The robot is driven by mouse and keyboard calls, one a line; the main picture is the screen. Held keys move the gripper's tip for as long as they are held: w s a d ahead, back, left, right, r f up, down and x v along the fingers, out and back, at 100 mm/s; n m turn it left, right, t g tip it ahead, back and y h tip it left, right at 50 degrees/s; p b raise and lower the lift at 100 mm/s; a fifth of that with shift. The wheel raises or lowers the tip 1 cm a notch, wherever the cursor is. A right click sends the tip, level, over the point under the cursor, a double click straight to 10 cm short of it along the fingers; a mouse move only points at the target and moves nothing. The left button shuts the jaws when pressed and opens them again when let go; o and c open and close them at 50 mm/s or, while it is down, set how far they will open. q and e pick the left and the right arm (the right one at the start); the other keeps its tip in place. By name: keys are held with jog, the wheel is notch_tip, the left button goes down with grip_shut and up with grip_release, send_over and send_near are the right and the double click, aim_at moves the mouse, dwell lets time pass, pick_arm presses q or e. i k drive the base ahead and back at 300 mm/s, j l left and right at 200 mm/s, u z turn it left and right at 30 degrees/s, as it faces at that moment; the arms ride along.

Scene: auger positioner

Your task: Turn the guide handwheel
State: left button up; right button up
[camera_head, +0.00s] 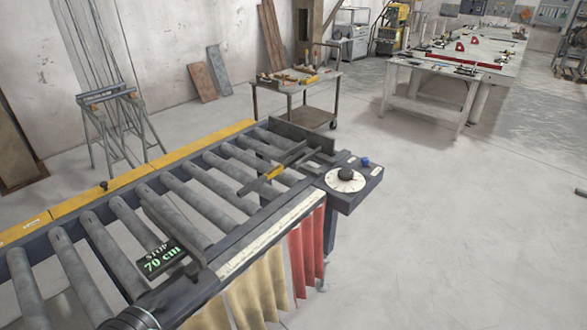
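A roller conveyor table with grey rollers (205,193) runs from the lower left towards the middle of the head view. At its right end a dark box (356,198) carries a round white disc (338,181) with a black knob (346,174) on it; I cannot tell for certain whether this is the guide handwheel. A blue button (365,162) sits beside it. Neither gripper shows.
A yellow rail (155,174) edges the conveyor's far side. Red (307,250) and yellow (258,288) curtains hang below its near side. A small trolley (293,88) with tools stands behind it, and long workbenches (455,66) farther back.

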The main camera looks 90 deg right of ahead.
aim_at(344, 174)
jog(key=k+l+z, duration=0.1)
jog(key=z, duration=0.25)
jog(key=k+l+z, duration=0.15)
jog(key=z, duration=0.25)
jog(key=k+l+z, duration=0.1)
jog(key=z, duration=0.25)
jog(key=k+l+z, duration=0.15)
jog(key=l, duration=0.2)
jog(key=l+z, duration=0.1)
jog(key=l, duration=0.2)
jog(key=k+l+z, duration=0.15)
jog(key=l, duration=0.2)
